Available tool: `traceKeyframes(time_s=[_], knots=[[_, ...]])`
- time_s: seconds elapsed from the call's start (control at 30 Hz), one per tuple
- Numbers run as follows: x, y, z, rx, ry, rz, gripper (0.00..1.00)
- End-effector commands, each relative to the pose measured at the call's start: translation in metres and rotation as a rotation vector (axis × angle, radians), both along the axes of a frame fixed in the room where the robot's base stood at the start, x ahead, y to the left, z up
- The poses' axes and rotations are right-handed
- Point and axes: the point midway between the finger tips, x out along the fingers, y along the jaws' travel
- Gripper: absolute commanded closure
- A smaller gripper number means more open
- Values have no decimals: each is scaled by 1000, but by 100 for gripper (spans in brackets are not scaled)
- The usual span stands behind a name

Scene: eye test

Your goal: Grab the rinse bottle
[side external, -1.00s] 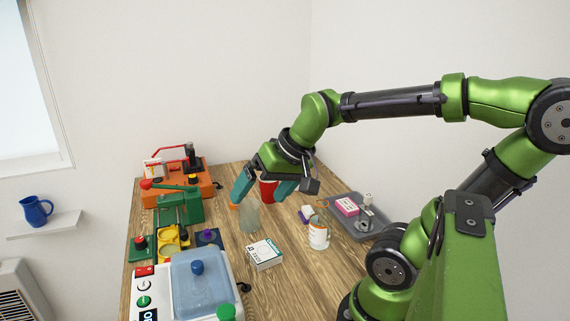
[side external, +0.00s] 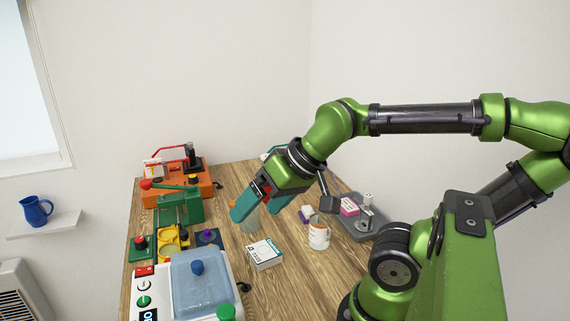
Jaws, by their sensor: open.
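The rinse bottle seems to be the pale, see-through bottle (side external: 252,223) on the wooden table, with a bit of orange at its upper left. My gripper (side external: 257,213) is open, its two teal fingers pointing down and to the left. The left finger covers the bottle's upper left part and the right finger is just to its right. The bottle's body shows between the fingertips. I cannot tell whether the fingers are around it or in front of it. Neither finger is closed on it.
A small white box (side external: 265,254) lies in front of the bottle, and a white can (side external: 319,232) stands to the right. A grey tray (side external: 367,229) holds small items. Green (side external: 179,208) and orange devices (side external: 177,193) and a blue-lidded machine (side external: 198,283) fill the left.

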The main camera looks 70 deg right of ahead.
Motion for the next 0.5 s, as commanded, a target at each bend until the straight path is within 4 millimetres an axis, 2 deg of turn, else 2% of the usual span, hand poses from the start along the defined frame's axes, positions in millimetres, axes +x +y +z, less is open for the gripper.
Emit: traceKeyframes(time_s=[0.13,0.27,0.3,0.5], knots=[[1,0,17,0,-5,-1,9],[1,-1,56,-7,1,4,9],[-1,-13,35,-82,85,59,9],[-20,-77,-16,-427,459,350,9]])
